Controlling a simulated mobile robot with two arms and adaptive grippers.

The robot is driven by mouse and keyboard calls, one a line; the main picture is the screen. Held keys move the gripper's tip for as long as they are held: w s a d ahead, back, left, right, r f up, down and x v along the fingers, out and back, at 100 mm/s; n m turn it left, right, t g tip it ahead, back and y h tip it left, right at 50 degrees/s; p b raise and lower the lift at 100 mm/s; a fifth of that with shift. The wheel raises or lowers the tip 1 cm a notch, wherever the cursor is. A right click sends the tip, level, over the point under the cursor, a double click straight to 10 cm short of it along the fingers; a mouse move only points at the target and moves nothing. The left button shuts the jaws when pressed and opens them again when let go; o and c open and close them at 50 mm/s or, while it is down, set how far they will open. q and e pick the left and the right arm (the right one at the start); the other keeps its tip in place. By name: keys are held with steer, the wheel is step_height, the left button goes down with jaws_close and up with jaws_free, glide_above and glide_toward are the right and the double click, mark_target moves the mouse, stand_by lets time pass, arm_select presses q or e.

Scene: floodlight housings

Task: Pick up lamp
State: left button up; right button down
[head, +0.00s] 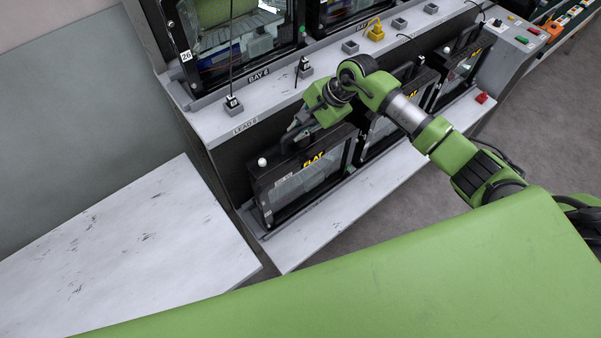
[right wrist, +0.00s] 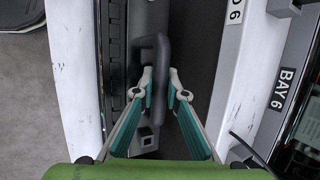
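The lamp is a black floodlight housing (head: 307,184) with a glass front and a yellow "FLAT" label. It stands upright on the low shelf below the "BAY 6" counter. My right gripper (head: 291,128) reaches down to the handle on its top. In the right wrist view the dark handle (right wrist: 160,60) lies between the two fingertips of my right gripper (right wrist: 161,78). The fingers look closed in on it from both sides. The head view hides much of the handle behind the gripper. My left gripper is not in view.
More black housings (head: 388,122) stand to the right on the same shelf, close beside the lamp. Grey connector blocks (head: 233,104) and a yellow plug (head: 376,31) sit on the counter above. A white worktop (head: 130,235) lies at left, bare. A red item (head: 482,98) is at the shelf's right end.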

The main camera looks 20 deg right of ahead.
steer(key=shift+w+r, duration=0.2)
steer(key=shift+r, duration=0.1)
